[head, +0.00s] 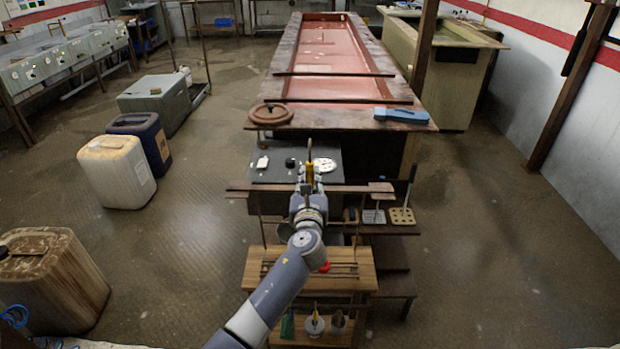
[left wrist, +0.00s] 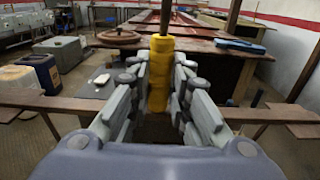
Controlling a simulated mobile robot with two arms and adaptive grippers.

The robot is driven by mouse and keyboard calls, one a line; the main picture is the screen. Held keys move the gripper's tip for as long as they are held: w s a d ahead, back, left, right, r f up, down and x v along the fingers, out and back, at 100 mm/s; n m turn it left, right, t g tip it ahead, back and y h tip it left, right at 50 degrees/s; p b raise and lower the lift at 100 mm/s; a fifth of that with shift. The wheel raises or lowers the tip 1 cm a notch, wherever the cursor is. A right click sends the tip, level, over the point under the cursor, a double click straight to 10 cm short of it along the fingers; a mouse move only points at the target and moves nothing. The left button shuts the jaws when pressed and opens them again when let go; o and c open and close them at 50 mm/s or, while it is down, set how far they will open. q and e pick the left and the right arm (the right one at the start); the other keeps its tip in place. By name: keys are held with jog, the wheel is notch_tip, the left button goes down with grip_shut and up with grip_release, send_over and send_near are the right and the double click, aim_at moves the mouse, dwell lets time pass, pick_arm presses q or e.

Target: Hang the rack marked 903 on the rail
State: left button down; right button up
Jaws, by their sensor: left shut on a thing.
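My left gripper (head: 309,180) is shut on a yellow handle (left wrist: 159,75) with a dark rod rising from its top. The handle stands roughly upright between the fingers; it also shows in the head view (head: 310,170). What hangs below the handle is hidden by the gripper, and no mark 903 is readable. A brown rail (head: 345,188) runs crosswise at the gripper, and in the wrist view it shows on both sides (left wrist: 270,115). A grey perforated rack (head: 373,216) and a tan perforated rack (head: 402,216) sit on a shelf to the right. My right gripper is not in view.
Behind the rail is a dark surface (head: 270,175) with small items. Beyond stands a long red-lined tank (head: 325,95) with a round lid (head: 271,114) and a blue object (head: 407,115). A wooden table (head: 262,280) is below my arm.

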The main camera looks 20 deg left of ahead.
pick_arm(q)
jog(key=shift+r+p+v, duration=0.2)
jog(key=shift+p+v, duration=0.95)
jog(key=shift+v, duration=1.45)
jog(key=shift+p+v, duration=0.5)
jog(key=shift+v, duration=1.2)
